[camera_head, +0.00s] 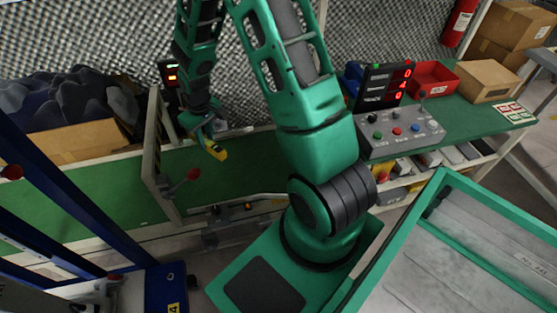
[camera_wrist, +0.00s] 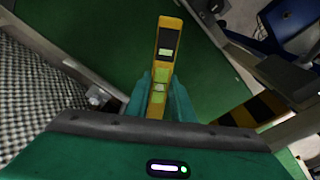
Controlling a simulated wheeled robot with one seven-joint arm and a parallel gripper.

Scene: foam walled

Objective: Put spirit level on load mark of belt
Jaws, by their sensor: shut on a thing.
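My gripper (camera_head: 204,134) is shut on the yellow spirit level (camera_head: 217,151) and holds it over the green belt (camera_head: 100,185). In the wrist view the spirit level (camera_wrist: 166,35) sticks out beyond the fingertips of my gripper (camera_wrist: 160,90), with its greenish vials showing. The belt (camera_wrist: 110,30) lies below it as a plain green surface. I cannot make out a clear load mark on the belt in either view. The gap between the spirit level and the belt is hard to judge.
A yellow-black striped piece (camera_wrist: 250,110) shows beside the belt. A control box (camera_head: 400,130), red bin (camera_head: 432,78) and cardboard box (camera_head: 487,80) stand at right.

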